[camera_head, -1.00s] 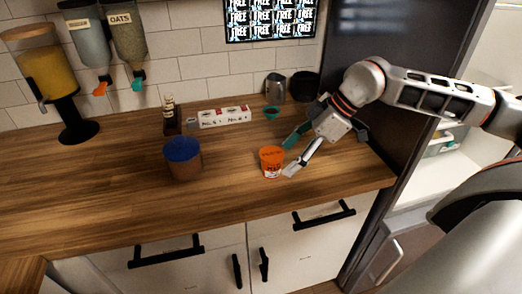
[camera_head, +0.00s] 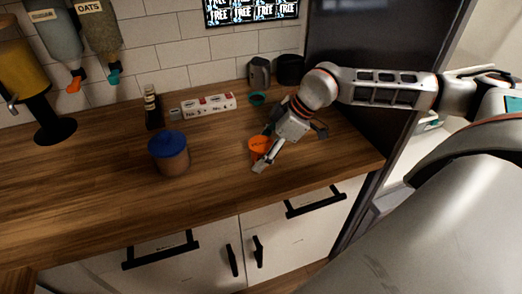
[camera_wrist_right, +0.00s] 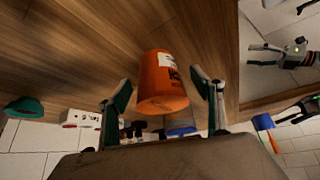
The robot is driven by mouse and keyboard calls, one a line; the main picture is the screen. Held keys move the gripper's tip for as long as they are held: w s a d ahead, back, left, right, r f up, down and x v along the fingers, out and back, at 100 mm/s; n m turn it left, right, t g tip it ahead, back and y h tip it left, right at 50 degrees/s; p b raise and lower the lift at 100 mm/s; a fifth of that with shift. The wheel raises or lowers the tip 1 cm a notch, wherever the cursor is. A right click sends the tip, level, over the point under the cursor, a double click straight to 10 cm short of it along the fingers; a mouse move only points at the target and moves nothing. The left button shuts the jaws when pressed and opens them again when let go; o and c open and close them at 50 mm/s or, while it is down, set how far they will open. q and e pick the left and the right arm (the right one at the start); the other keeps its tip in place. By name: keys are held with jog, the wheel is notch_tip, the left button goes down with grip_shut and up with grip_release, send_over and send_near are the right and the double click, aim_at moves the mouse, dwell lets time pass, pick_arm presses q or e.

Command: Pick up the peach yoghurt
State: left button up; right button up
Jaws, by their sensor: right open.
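The peach yoghurt is an orange cup (camera_head: 259,145) standing on the wooden counter in the head view, partly covered by my right gripper (camera_head: 263,150). In the right wrist view the orange cup (camera_wrist_right: 162,82) sits between the two spread fingers of my right gripper (camera_wrist_right: 162,95), with a gap on each side. The right gripper is open and holds nothing.
A jar with a blue lid (camera_head: 168,152) stands left of the cup. The counter's front left is clear.

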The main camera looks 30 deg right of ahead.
jog(key=c, duration=1.3)
jog(key=shift+c, duration=0.3)
jog(key=shift+r, duration=0.1)
